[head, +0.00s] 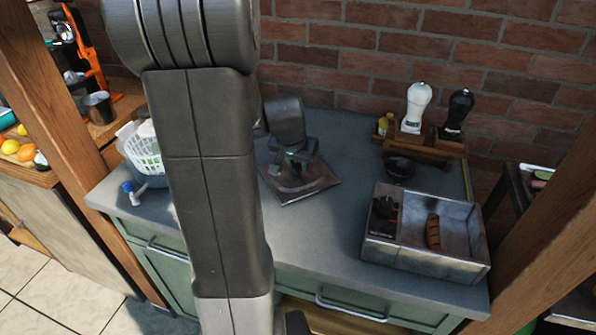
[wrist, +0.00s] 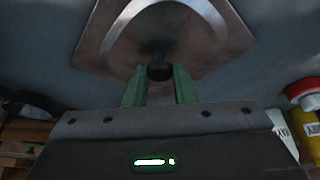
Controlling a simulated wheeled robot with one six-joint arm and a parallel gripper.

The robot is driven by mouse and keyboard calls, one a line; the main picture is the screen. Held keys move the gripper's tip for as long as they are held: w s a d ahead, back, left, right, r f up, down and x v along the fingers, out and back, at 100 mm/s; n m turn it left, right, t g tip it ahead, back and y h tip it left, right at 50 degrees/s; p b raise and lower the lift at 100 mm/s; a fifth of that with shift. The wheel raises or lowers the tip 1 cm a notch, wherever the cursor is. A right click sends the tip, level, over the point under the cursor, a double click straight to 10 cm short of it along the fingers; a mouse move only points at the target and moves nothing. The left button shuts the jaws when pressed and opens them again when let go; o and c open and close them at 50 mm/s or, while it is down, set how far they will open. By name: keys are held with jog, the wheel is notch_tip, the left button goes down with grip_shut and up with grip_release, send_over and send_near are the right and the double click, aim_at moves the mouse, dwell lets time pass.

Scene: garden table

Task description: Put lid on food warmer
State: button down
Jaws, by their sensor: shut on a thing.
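The lid (head: 300,190) is a square brownish metal plate with a dark knob (wrist: 160,71) in its middle; the plate also shows in the wrist view (wrist: 118,42). My gripper (head: 294,162) is shut on the knob, its green fingers on either side of it in the wrist view (wrist: 160,82). The lid is over the middle of the counter; I cannot tell whether it touches it. The food warmer (head: 418,257) is a grey metal box at the right of the counter. Its wide right compartment is open and holds a brown sausage-like item (head: 433,232).
A dark item (head: 385,208) fills the warmer's narrow left part. A black bowl (head: 400,167) and a wooden rack (head: 425,148) with white (head: 416,107) and black (head: 457,112) shakers stand behind the warmer. A white basket (head: 146,153) is at left. The counter between lid and warmer is clear.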

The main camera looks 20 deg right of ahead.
notch_tip(320, 180, up, 10)
send_over(297, 166)
jog(key=w+d, duration=0.2)
notch_tip(297, 166, down, 6)
jog(key=shift+a+r, duration=0.1)
jog(key=shift+r, duration=0.1)
jog(key=shift+f, duration=2)
jog(key=shift+f, duration=0.1)
jog(key=shift+f, duration=0.2)
jog(key=c, duration=1.2)
grip_release()
jog(key=shift+r, duration=0.1)
